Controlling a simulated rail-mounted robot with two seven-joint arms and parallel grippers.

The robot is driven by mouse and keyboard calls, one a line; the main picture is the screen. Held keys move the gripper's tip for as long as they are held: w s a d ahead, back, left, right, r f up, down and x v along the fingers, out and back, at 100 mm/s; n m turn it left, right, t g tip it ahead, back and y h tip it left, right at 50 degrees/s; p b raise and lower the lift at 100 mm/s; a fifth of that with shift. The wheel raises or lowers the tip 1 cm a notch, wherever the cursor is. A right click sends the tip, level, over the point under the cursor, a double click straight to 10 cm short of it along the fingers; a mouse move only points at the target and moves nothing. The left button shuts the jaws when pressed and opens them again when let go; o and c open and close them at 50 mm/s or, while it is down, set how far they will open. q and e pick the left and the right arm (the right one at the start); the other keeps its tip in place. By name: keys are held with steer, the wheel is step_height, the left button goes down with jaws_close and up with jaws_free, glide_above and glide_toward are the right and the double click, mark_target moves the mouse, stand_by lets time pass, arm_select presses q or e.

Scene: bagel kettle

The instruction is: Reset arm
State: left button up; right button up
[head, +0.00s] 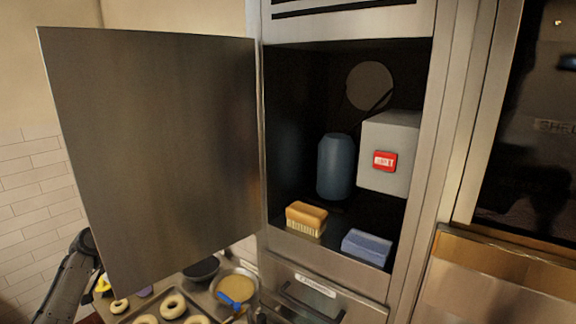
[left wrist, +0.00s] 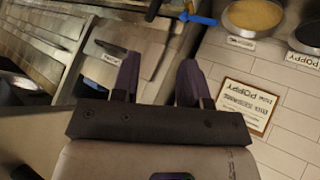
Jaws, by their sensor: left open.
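My left gripper (left wrist: 158,75) shows in the left wrist view with its two dark purple-grey fingers apart and nothing between them. Steel fronts and a white tiled wall lie beyond the fingers. In the head view, part of my left arm (head: 72,280) is at the lower left, beside the open cabinet door (head: 155,150). Its fingertips cannot be made out there. My right arm and gripper are in neither view.
The open cabinet holds a blue-grey canister (head: 335,167), a grey box (head: 392,150) with a red label, a wooden brush (head: 306,218) and a blue block (head: 367,246). Below the door are a tray of bagels (head: 172,305) and a pan (head: 238,288). A framed sign (left wrist: 250,103) is on the tiles.

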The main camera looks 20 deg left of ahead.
arm_select(q)
steer(key=s+d+f+n+g+y, duration=0.15)
steer(key=s+d+f, duration=0.25)
steer(key=d+f, duration=0.45)
steer(key=s+d+f+m+g+y, duration=0.1)
steer(key=s+d+f+y, duration=0.3)
steer(key=f, duration=0.8)
steer(key=s+d+f+n+t+y, duration=0.1)
steer(key=s+d+f, duration=0.3)
steer(key=s+d, duration=0.4)
steer(key=s+d+f+n, duration=0.2)
steer(key=s+d+f, duration=0.3)
steer(key=s, duration=0.4)
steer(key=s+d+r+n+t+y, duration=0.1)
steer(key=s+d+r+n, duration=0.15)
steer(key=s, duration=0.35)
steer(key=s+d+r+n+t, duration=0.1)
steer(key=s+d+r, duration=0.25)
steer(key=s, duration=0.25)
step_height(320, 180, up, 18)
steer(key=a+p, duration=0.1)
steer(key=p, duration=1.7)
steer(key=shift+r+p, duration=0.15)
steer(key=shift+p, duration=0.2)
